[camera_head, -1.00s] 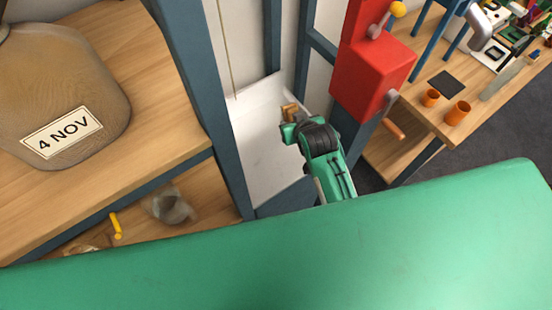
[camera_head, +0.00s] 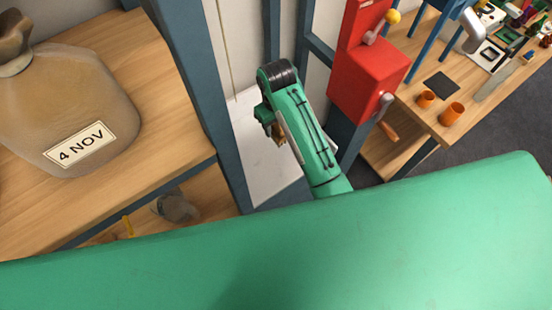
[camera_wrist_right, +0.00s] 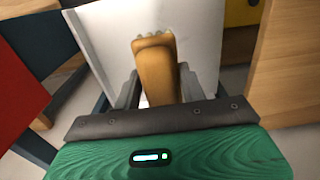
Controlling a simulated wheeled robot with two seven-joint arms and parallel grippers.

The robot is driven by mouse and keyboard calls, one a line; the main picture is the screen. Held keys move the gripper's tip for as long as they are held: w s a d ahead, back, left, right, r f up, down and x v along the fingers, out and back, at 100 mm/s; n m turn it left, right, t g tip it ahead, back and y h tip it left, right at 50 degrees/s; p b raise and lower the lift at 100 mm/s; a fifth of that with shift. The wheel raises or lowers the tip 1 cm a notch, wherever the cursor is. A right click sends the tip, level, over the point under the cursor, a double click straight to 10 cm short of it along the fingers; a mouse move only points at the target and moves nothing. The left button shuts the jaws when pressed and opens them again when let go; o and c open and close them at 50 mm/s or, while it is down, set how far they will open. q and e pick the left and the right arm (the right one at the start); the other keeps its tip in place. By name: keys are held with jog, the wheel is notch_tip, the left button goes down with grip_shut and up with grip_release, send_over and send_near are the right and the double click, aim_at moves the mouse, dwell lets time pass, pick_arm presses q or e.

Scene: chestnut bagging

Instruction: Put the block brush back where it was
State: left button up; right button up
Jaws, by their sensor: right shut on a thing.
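My right gripper (camera_wrist_right: 154,92) is shut on the block brush (camera_wrist_right: 156,62), a tan wooden block whose far end shows small pale bumps in the right wrist view. In the head view the brush (camera_head: 279,139) is a small brown piece below my right gripper (camera_head: 270,124), mostly hidden by my green arm. The brush is over a white tray-like surface (camera_head: 262,168) between blue posts. In the right wrist view the white panel (camera_wrist_right: 205,45) lies behind the brush; I cannot tell whether they touch. My left gripper is not in view.
A sack labelled 4 NOV (camera_head: 75,110) sits on a wooden shelf (camera_head: 165,125) at left. A red machine (camera_head: 365,75) with a lever stands right of my arm. Orange cups (camera_head: 452,113) stand on the bench at right. A blue post (camera_head: 195,85) stands close to my arm.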

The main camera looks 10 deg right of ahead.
notch_tip(320, 180, down, 15)
jog(key=p, duration=0.2)
jog(key=shift+p, duration=0.35)
jog(key=shift+f, duration=2.2)
jog(key=o, duration=0.9)
jog(key=shift+r, duration=0.1)
notch_tip(320, 180, up, 12)
jog(key=shift+f+b, duration=0.1)
jog(key=shift+b, duration=0.65)
